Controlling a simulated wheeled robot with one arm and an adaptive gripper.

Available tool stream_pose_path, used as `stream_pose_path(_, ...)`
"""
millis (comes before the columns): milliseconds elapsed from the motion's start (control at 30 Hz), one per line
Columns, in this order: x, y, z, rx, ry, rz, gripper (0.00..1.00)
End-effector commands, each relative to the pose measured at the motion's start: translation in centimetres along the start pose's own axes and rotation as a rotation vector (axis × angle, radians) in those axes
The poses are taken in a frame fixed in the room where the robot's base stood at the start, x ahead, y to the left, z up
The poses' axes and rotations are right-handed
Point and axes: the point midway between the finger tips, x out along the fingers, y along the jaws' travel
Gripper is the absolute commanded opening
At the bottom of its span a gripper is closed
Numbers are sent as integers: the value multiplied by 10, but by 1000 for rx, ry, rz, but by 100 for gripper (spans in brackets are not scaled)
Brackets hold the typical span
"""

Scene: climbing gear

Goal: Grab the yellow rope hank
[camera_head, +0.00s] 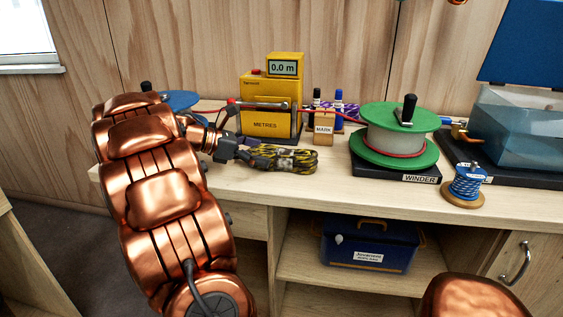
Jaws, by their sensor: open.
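The yellow rope hank (296,161), yellow with black flecks and bound around its middle, lies on the wooden bench top in front of the yellow metre counter. My gripper (256,156) is at the hank's left end, its dark fingers pointing right. The fingers overlap the left end of the hank in this view. I cannot tell whether they touch it or how far around it they reach. My copper-coloured arm comes up from the lower left and hides part of the bench.
The yellow metre counter (268,105) stands behind the hank, with a MARK block (323,128) beside it. A green winder reel (395,165) is to the right, with a blue cord spool (467,183) further right. A blue box (369,243) sits on the shelf below.

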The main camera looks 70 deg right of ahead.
Motion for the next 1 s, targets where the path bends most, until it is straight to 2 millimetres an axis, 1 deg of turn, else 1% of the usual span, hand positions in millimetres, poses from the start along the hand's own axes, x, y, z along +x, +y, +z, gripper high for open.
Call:
stream_pose_path(200,1,0,0,0,0,1,100)
stream_pose_path(833,1,0,0,0,0,0,34)
stream_pose_path(1000,1,0,0,0,0,0,33)
